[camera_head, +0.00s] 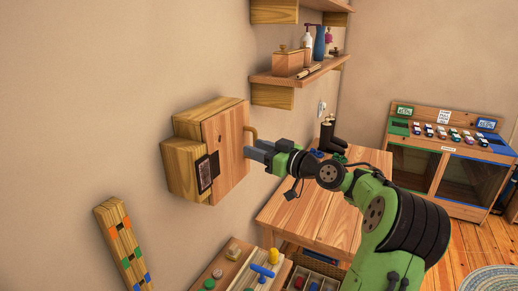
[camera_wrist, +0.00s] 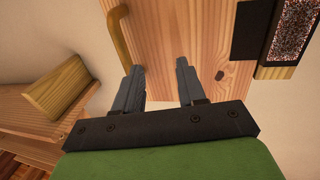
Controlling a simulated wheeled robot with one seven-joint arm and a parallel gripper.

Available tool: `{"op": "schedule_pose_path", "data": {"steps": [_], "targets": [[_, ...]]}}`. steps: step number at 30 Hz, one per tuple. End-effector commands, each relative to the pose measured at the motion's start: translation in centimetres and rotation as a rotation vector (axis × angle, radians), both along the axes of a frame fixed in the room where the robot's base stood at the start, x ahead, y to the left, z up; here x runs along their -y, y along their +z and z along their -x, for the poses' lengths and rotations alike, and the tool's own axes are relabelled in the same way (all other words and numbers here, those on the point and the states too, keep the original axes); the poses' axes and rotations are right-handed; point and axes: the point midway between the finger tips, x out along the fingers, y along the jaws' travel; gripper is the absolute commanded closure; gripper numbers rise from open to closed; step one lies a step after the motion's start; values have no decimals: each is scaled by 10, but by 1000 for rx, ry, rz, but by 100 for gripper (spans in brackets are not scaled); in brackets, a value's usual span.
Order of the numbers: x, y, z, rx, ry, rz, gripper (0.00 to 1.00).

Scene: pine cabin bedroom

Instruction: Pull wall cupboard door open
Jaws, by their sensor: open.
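The wooden wall cupboard (camera_head: 181,168) hangs on the beige wall. Its light pine door (camera_head: 228,150) looks closed, and it also shows in the wrist view (camera_wrist: 190,40). A curved wooden handle (camera_head: 250,134) sits at the door's right edge; in the wrist view the handle (camera_wrist: 121,38) is at the upper left. My gripper (camera_head: 250,150) is at the door front, close to the handle. In the wrist view my gripper (camera_wrist: 160,75) has its two fingers spread apart with nothing between them. The left fingertip is near the handle's lower end; I cannot tell if they touch.
Shelves (camera_head: 290,76) with bottles and a box are on the wall right of the cupboard. A wooden table (camera_head: 300,215) stands below my arm. A toy bench (camera_head: 270,270) is at the bottom. A dark framed panel (camera_head: 206,172) is on the cupboard's front left.

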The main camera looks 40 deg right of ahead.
Motion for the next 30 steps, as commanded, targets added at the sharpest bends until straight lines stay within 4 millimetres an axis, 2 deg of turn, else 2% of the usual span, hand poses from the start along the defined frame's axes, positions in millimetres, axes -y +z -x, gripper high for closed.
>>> {"op": "schedule_pose_path", "data": {"steps": [6,14,30], "targets": [[0,0,0,0,-1,0,61],[0,0,0,0,0,0,100],[0,0,0,0,0,-1,100]]}}
